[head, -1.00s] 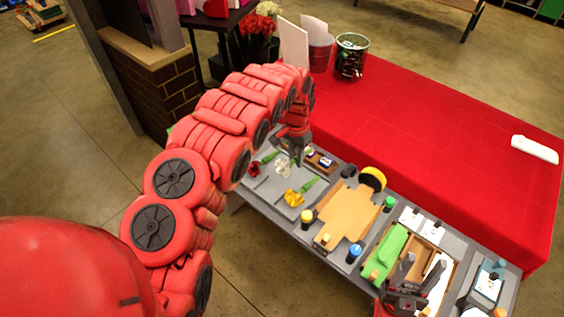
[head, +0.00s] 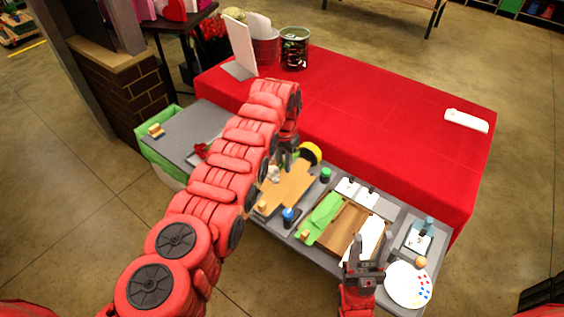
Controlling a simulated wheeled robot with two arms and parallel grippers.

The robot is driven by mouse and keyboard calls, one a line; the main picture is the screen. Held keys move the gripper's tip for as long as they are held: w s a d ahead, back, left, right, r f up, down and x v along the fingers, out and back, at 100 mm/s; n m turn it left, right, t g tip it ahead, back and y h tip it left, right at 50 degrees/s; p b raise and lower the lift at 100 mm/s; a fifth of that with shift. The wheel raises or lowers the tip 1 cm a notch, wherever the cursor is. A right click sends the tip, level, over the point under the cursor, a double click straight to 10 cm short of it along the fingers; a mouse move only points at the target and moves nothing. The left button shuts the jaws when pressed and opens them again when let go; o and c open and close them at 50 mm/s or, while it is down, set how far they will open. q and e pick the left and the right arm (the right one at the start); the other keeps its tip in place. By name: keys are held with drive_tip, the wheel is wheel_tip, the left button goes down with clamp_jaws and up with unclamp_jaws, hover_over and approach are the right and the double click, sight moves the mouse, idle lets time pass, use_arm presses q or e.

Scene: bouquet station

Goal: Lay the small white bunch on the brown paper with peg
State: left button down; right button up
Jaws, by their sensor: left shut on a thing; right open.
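The brown paper (head: 293,190) lies on the grey bench, with a small light wooden peg (head: 262,206) near its front edge. My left gripper (head: 284,163) is shut on the small white bunch (head: 273,173). The bunch is over the left part of the brown paper; I cannot tell whether it touches. My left arm hides part of the bench to the left of the paper. My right gripper (head: 363,268) is open and empty over the right part of the bench, near the white palette.
Beside the brown paper are a yellow roll (head: 310,152), a green-lidded jar (head: 325,175) and a blue-capped jar (head: 289,216). Green paper (head: 321,217) and a brown tray (head: 345,232) lie to the right. A red-covered table (head: 380,125) stands behind.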

sight(284, 185)
use_arm(q)
drive_tip(key=shift+d+f+b, duration=0.1)
drive_tip(key=shift+f+b, duration=3.05)
drive_tip(key=shift+f, duration=0.4)
drive_tip(key=shift+w+b, duration=0.1)
drive_tip(key=shift+b, duration=1.75)
drive_tip(key=shift+f+b, duration=0.1)
drive_tip(key=shift+b, duration=0.95)
drive_tip(key=shift+s, duration=0.25)
drive_tip(key=c, duration=0.6)
unclamp_jaws()
